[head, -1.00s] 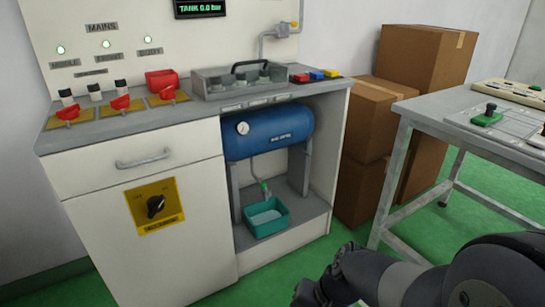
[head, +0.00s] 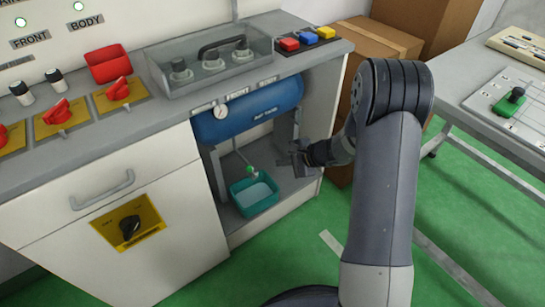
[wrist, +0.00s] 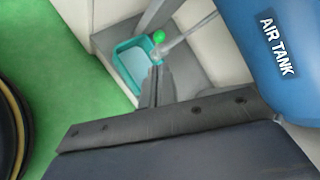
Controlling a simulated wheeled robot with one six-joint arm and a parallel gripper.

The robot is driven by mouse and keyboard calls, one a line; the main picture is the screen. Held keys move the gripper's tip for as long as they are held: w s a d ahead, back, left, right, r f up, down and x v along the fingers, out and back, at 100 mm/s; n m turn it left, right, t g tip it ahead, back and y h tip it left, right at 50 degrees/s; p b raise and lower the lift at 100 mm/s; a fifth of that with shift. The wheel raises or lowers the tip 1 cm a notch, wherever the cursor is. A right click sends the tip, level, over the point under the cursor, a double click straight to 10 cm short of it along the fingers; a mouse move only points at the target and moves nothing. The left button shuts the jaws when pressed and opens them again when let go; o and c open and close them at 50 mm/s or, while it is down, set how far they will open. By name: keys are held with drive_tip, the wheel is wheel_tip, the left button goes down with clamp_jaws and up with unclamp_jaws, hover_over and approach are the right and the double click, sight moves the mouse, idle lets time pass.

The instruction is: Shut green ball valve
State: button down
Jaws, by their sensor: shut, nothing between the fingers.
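The green ball valve (head: 251,171) sits low on the thin drain pipe under the blue air tank (head: 247,113), inside the open bay of the cabinet. In the wrist view the green valve (wrist: 159,37) shows as a small green knob above the teal basin. My gripper (head: 296,157) is at the bay's opening, right of the valve and apart from it. In the wrist view my gripper's fingers (wrist: 156,85) are together and empty, pointing toward the valve and basin. The valve's handle direction is too small to tell.
A teal basin (head: 254,195) with pale liquid stands on the bay floor below the valve. A metal tank leg (head: 216,176) stands left of it. Cardboard boxes (head: 375,40) and a grey table (head: 470,100) are on the right. Green floor lies open in front.

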sight(251, 168)
drive_tip(key=b+x, duration=0.2)
drive_tip(key=x, duration=1)
drive_tip(key=shift+s+a+f, duration=0.1)
drive_tip(key=shift+a, duration=0.05)
drive_tip(key=shift+a+f, duration=0.15)
drive_tip(key=shift+a, duration=0.1)
drive_tip(key=shift+w, duration=0.2)
drive_tip(key=shift+f, duration=0.1)
